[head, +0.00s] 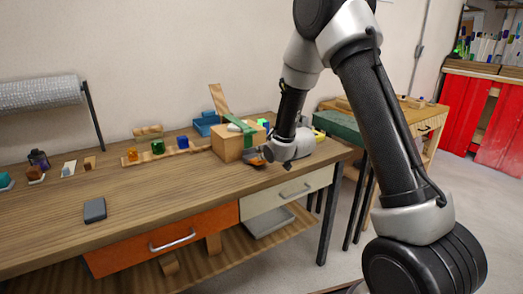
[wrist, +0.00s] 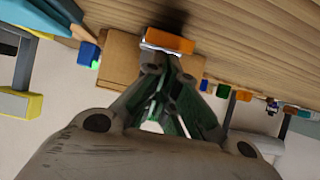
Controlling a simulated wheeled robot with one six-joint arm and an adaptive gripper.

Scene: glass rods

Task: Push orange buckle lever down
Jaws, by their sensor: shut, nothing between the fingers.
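The orange buckle lever (wrist: 170,42) shows in the wrist view, sticking out from the near face of a wooden box (wrist: 108,62), with a strip of bright metal at its edge. In the head view the box (head: 229,148) stands on the workbench with a green strap (head: 243,131) over its top, and a small orange patch (head: 268,153) shows beside my gripper (head: 257,161). In the wrist view my gripper (wrist: 165,68) is shut and empty, its fingertips right at the lever. Whether they touch it, I cannot tell.
The workbench (head: 150,200) has small colored blocks (head: 157,147) on a wooden strip left of the box, and a dark flat object (head: 95,210) near its front. A blue container (head: 207,123) stands behind. The bench front left of my gripper is mostly clear.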

